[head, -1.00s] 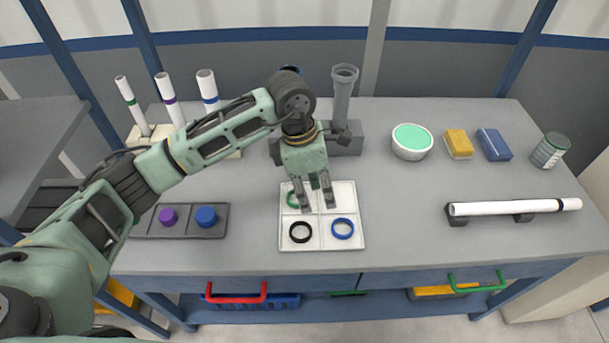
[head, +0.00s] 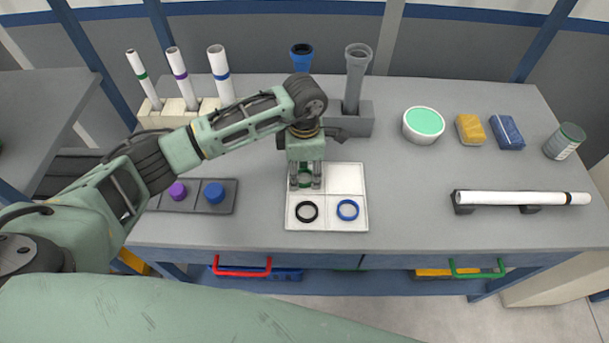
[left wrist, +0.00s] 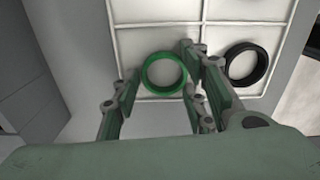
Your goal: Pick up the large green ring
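The large green ring (left wrist: 164,91) lies in a compartment of the white tray (head: 366,200). In the head view that is the far left compartment, and my fingers partly hide the ring. My left gripper (head: 304,184) points down over this compartment, fingers apart. In the left wrist view the open left gripper (left wrist: 163,85) has fingers on both sides of the green ring, with gaps visible, so it does not hold it. I cannot tell the exact finger height. My right gripper is not in view.
A black ring (head: 307,220) and a blue ring (head: 347,218) lie in the tray's near compartments. A grey holder (head: 357,122) with upright pipes stands behind the gripper. A dark tray with purple and blue caps (head: 213,193) is at left.

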